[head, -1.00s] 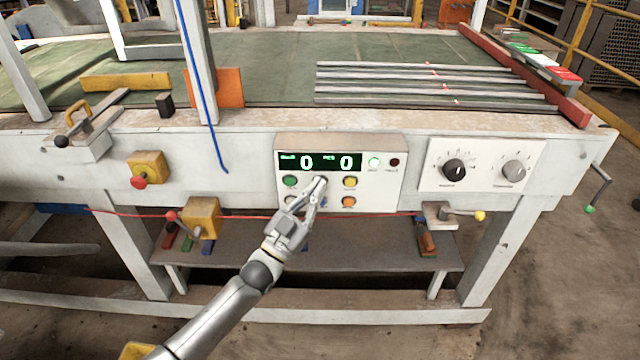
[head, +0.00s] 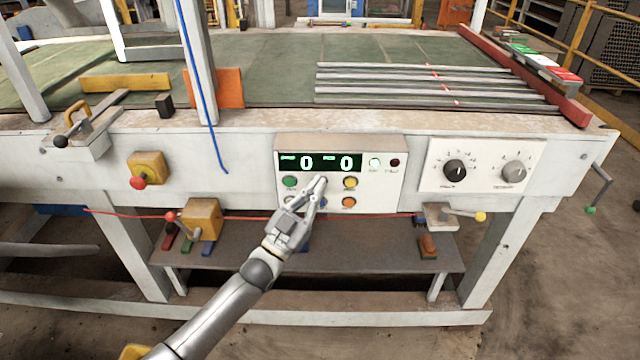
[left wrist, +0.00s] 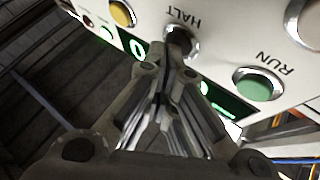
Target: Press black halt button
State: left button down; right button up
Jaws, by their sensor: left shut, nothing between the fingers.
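The control panel (head: 392,188) is a pale box on the front of the machine, with green digits on its display. The black halt button (left wrist: 180,42), labelled HALT, shows in the left wrist view just beyond my fingertips. In the head view my fingers hide most or all of it. My left gripper (head: 321,182) is shut and empty, its tips at the button between the green and yellow buttons. It also shows in the left wrist view (left wrist: 170,68). I cannot tell whether the tips touch the button. My right gripper is not in view.
The green RUN button (head: 289,181), yellow button (head: 350,183) and orange button (head: 348,202) lie close around the fingers. Two dials (head: 454,170) are on a plate to the right. A red knob (head: 138,182) and a yellow block (head: 203,217) are to the left.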

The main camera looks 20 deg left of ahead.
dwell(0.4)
pick_arm(q)
jog(key=shift+s+d+p, duration=0.2)
jog(key=shift+s+p, duration=0.3)
jog(key=shift+s, duration=0.25)
jog(key=shift+s+d+p, duration=0.25)
jog(key=shift+s+p, duration=0.2)
jog(key=shift+s, duration=0.35)
jog(key=shift+s+d+p, duration=0.2)
jog(key=shift+s+p, duration=0.25)
jog(key=shift+s, duration=0.35)
jog(key=shift+s+d+p, duration=0.25)
jog(key=shift+s+p, duration=0.2)
jog(key=shift+s, duration=0.35)
